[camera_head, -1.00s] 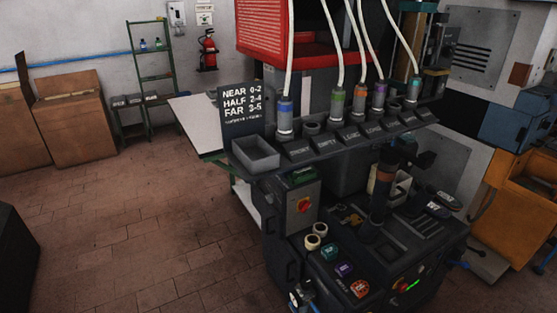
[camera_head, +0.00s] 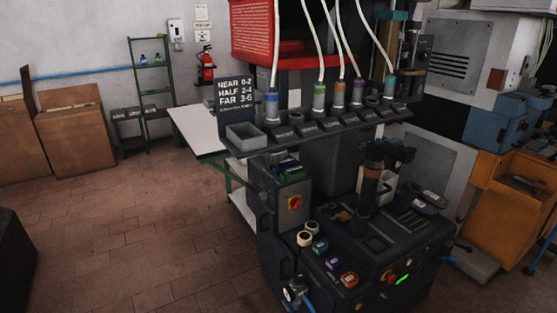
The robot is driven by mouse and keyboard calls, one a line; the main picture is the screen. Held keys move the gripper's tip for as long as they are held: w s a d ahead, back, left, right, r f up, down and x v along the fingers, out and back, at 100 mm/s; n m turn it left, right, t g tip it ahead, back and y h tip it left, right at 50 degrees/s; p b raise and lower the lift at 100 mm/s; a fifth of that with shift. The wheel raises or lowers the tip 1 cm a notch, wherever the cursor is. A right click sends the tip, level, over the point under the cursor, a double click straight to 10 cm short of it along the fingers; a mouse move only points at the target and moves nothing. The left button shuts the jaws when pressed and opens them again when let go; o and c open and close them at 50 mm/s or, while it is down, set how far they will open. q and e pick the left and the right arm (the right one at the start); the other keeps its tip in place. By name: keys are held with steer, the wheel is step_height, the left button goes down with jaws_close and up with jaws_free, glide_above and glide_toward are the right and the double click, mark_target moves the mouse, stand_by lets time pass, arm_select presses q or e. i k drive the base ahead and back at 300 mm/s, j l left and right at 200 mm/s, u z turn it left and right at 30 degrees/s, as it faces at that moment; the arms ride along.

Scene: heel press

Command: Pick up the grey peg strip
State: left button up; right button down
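I cannot make out a grey peg strip for certain. A dark bench-like press machine (camera_head: 335,235) stands right of the middle. On its top is a slotted dark piece (camera_head: 412,222), too small to identify. A dark upright cylinder with a brown band (camera_head: 371,178) stands beside it. A grey open bin (camera_head: 250,138) sits at the left end of the raised shelf. Neither of my grippers is in view.
Tubes with coloured bands, such as a blue-banded one (camera_head: 272,103), hang over the shelf. A sign (camera_head: 234,100) stands behind the bin. A white table (camera_head: 197,130) is behind. An orange cabinet (camera_head: 525,205) stands right. The brick floor (camera_head: 130,235) at left is clear.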

mark_target(274, 158)
steer(key=i+j+z, duration=0.2)
steer(key=i+j, duration=0.2)
steer(key=j, duration=0.2)
steer(key=i+j+z, duration=0.1)
steer(key=j, duration=0.25)
steer(key=i+j+z, duration=0.1)
steer(key=j, duration=0.25)
steer(key=i+j+z, duration=0.1)
steer(key=i+j, duration=0.2)
steer(key=i+j+z, duration=0.1)
steer(key=j, duration=0.3)
steer(key=i+j+z, duration=0.1)
steer(key=j, duration=0.25)
steer(key=i+j+z, duration=0.1)
steer(key=j, duration=0.3)
steer(key=i, duration=0.05)
